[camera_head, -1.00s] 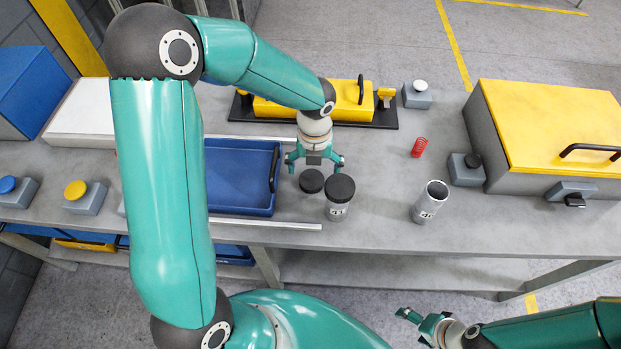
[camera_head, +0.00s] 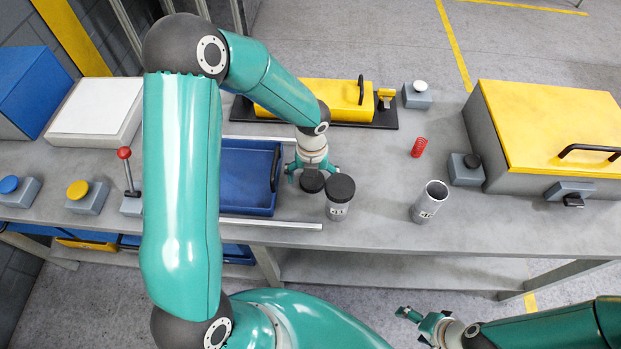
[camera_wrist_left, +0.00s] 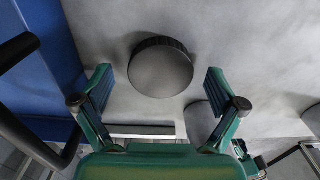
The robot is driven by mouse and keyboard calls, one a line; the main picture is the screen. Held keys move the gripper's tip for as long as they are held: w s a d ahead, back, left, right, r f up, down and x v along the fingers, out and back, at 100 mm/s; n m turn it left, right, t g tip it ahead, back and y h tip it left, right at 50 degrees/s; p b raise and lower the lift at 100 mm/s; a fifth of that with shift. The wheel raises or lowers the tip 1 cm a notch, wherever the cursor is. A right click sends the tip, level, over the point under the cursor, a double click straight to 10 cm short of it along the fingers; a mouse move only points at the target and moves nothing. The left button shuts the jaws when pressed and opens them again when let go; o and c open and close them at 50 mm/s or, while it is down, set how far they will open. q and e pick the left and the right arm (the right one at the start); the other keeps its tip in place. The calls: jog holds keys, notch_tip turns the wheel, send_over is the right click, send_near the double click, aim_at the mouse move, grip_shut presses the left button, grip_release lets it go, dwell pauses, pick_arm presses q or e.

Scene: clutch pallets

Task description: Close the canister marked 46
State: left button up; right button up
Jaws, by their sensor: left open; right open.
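An open grey canister (camera_head: 430,203) stands upright on the bench; its label is small but seems to read 46. A loose dark round lid (camera_head: 312,182) lies on the bench to its left, and also shows in the left wrist view (camera_wrist_left: 161,70). My left gripper (camera_head: 313,174) is open above this lid, pointing down, with the lid between and slightly beyond its fingers in the wrist view. Another canister (camera_head: 338,210), seemingly marked 41, has a dark lid on and stands right beside the loose lid. My right gripper (camera_head: 420,318) is open and empty, in front of the bench.
A blue tray (camera_head: 247,211) lies left of the loose lid. A grey box with a yellow lid (camera_head: 555,125) is at the right. Button boxes and a red-knobbed lever (camera_head: 126,165) are at the left. Bench between the canisters is clear.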

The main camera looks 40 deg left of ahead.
aim_at(312, 180)
pick_arm(q)
jog(key=c, duration=1.1)
jog(key=shift+o, duration=0.2)
jog(key=shift+r, duration=0.2)
notch_tip(312, 180, up, 20)
jog(key=shift+f, duration=0.15)
